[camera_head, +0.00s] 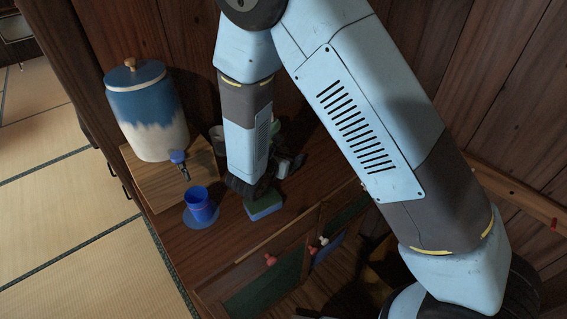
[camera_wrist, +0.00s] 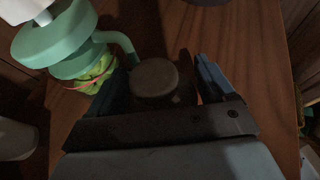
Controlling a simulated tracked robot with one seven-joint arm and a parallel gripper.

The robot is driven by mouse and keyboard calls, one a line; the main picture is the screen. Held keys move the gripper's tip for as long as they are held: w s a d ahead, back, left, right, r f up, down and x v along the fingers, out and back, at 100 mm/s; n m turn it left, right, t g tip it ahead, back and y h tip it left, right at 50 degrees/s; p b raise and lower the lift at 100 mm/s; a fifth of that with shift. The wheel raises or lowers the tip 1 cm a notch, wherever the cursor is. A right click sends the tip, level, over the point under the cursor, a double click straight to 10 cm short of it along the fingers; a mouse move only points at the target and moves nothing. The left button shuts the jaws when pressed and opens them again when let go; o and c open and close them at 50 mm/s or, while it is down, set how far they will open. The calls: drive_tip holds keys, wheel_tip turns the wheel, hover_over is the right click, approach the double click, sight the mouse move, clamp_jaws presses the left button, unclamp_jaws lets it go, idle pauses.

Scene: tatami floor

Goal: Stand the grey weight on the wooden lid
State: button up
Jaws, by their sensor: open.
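My gripper (camera_wrist: 163,66) is open, its two fingers spread. A round, dark grey thing (camera_wrist: 155,78), which looks like the grey weight seen from above, shows between the fingers in the wrist view. I cannot tell whether either finger touches it. In the head view my gripper (camera_head: 264,184) is low over the wooden counter, and my arm hides much of what is around it. I cannot make out a plain wooden lid for certain.
The crock stands on a wooden board (camera_head: 150,186) at the counter's left. A blue cup (camera_head: 199,207) sits on a blue coaster (camera_head: 201,224). A green block (camera_head: 265,208) is by my gripper. A teal ringed object (camera_wrist: 55,42) stands left of the fingers.

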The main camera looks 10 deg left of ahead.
drive_tip(key=shift+c, duration=0.3)
drive_tip(key=shift+w, duration=0.1)
clamp_jaws()
idle(0.4)
